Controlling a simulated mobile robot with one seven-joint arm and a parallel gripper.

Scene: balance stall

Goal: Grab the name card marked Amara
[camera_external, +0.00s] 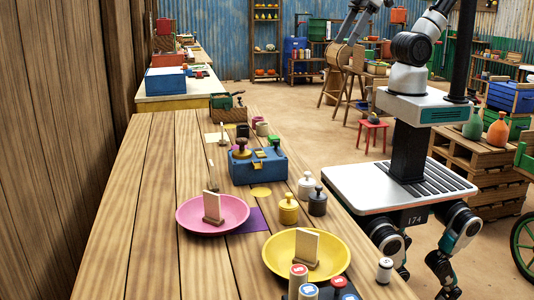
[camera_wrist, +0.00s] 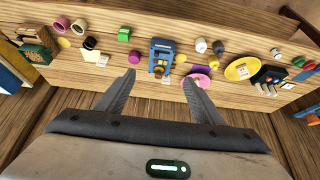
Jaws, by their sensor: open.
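Two pale upright cards on wooden feet show in the external view. One card (camera_external: 212,206) stands in the pink dish (camera_external: 186,222), the other card (camera_external: 307,247) in the yellow dish (camera_external: 340,266). A smaller pale card (camera_external: 223,138) stands farther along the table. No name is legible, so I cannot tell which is Amara's. In the wrist view my gripper (camera_wrist: 159,77) is open and empty, its fingers apart above the table. Beyond them are the blue box (camera_wrist: 162,47), the pink dish (camera_wrist: 201,70) and the yellow dish (camera_wrist: 242,68). A small pale card (camera_wrist: 102,60) shows at left.
The blue box also shows in the external view (camera_external: 268,169) at mid-table. Yellow (camera_external: 288,212), black (camera_external: 317,204) and white (camera_external: 306,188) weights stand beside it. Capped cylinders (camera_external: 300,280) crowd the near end. The table's left side (camera_external: 150,200) is clear along the wooden wall (camera_external: 55,130).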

